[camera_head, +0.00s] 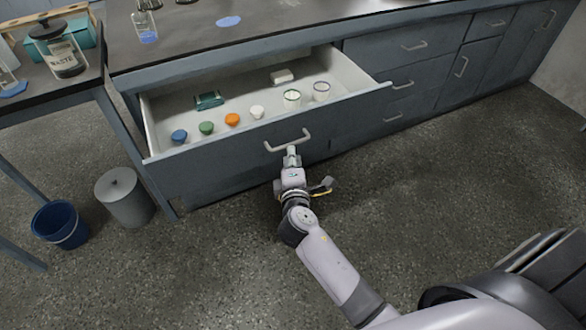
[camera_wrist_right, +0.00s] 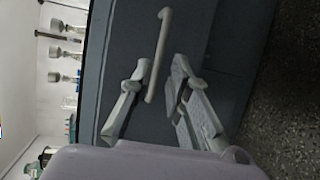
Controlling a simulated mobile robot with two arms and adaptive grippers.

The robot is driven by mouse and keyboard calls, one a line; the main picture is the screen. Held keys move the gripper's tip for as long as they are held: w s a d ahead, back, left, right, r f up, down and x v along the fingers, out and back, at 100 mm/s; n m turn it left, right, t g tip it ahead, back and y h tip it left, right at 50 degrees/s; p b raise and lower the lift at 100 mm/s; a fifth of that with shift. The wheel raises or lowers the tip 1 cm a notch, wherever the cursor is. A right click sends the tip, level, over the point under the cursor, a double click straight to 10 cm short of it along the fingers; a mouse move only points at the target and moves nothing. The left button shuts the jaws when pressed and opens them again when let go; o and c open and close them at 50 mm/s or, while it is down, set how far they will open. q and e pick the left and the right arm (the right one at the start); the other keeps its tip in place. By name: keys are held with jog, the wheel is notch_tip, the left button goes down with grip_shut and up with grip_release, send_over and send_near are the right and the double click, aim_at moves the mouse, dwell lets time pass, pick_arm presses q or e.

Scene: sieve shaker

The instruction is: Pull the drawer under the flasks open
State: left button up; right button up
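The drawer (camera_head: 235,149) in the grey bench is pulled well out, its white inside showing. Its pale bar handle (camera_head: 288,143) is on the front panel, and also shows in the right wrist view (camera_wrist_right: 158,55). My right gripper (camera_head: 292,151) is at the handle. In the wrist view its two fingers (camera_wrist_right: 160,72) stand apart, one on either side of the bar's lower part, with a visible gap to the right finger. Flasks (camera_head: 147,28) stand on the bench top above, partly cut off by the picture edge. My left gripper is not in view.
The drawer holds colored caps (camera_head: 232,120), white jars (camera_head: 321,91), a green item (camera_head: 208,100) and a white block (camera_head: 282,76). A grey bin (camera_head: 124,197) and blue bucket (camera_head: 60,225) stand at left. Closed drawers (camera_head: 405,75) are at right. Floor before the drawer is clear.

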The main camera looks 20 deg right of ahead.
jog(key=v, duration=0.5)
jog(key=shift+s+a+r, duration=0.1)
jog(key=shift+s, duration=0.25)
jog(key=s+d+f+m+g+y, duration=0.15)
jog(key=s+f+m+g, duration=0.35)
jog(key=s+f, duration=0.5)
jog(key=s+f+m+g+y, duration=0.4)
jog(key=s+f, duration=0.3)
jog(key=f, duration=0.7)
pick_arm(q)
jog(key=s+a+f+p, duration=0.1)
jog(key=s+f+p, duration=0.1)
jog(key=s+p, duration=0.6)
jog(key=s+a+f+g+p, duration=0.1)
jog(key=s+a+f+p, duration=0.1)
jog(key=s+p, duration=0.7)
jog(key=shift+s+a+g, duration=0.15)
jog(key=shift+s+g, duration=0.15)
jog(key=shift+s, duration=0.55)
pick_arm(e)
jog(key=s+f+m+g, duration=0.1)
jog(key=s+f, duration=0.3)
jog(key=s, duration=0.9)
jog(key=s+f+m+g, duration=0.2)
jog(key=s+f+g, duration=0.2)
jog(key=s, duration=0.9)
jog(key=shift+d+f, duration=0.2)
jog(key=shift+d, duration=0.25)
